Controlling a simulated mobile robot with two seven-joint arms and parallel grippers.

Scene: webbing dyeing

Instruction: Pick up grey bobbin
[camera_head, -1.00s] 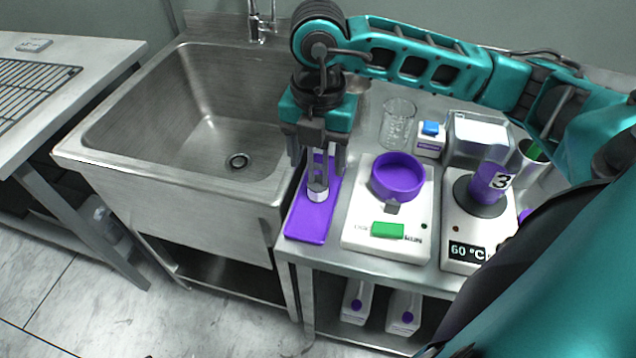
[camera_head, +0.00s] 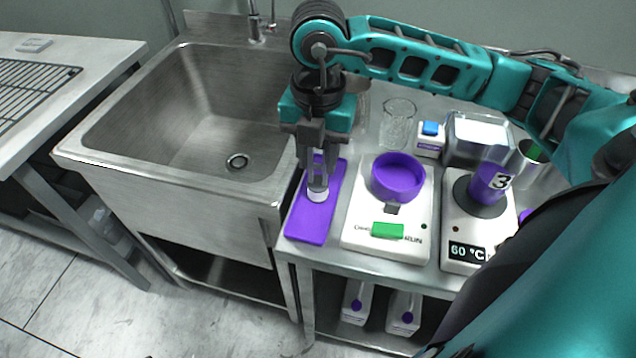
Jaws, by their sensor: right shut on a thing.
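The grey bobbin (camera_head: 317,194) shows as a small pale grey and white cylinder on the purple tray (camera_head: 309,224), at the counter's left edge. Its upper part is partly hidden by the fingers. My right gripper (camera_head: 318,181) reaches down from above and is shut on the bobbin, one finger on each side. The bobbin stands about upright, and I cannot tell whether it touches the tray. My left gripper does not show.
A steel sink (camera_head: 215,125) lies directly left of the tray. A white device with a purple bowl (camera_head: 397,178) is close on the right, then a hotplate (camera_head: 466,254) with a purple beaker marked 3 (camera_head: 490,183). A glass beaker (camera_head: 397,125) stands behind.

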